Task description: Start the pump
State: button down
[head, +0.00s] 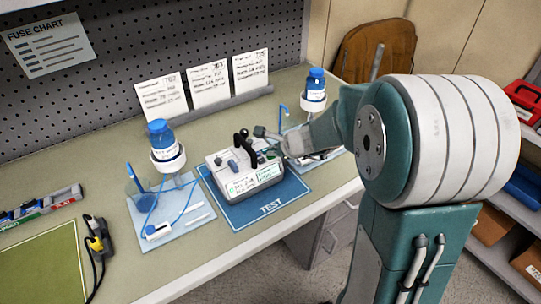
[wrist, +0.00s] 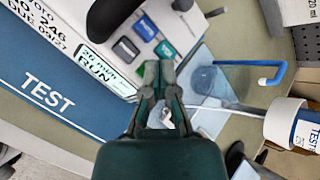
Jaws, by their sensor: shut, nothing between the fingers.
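The pump (head: 243,186) is a white box on the blue TEST mat (head: 258,210) in the head view. Black, teal and blue keys (wrist: 165,50) lie beside the display, and a green key (wrist: 150,72) is partly hidden by my fingers. My gripper (wrist: 158,75) is shut and empty, its fingertips at the green key by the pump's edge. I cannot tell whether they touch it.
A blue-capped bottle stand (head: 165,150) is left of the pump, and another (head: 313,92) stands behind it to the right. Three white cards (head: 210,85) stand at the back. A yellow-black tool (head: 97,238) with a cable lies front left. Bare bench (head: 200,240) runs along the front.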

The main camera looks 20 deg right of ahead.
jog(key=shift+r, duration=0.65)
jog(key=shift+r, duration=2.55)
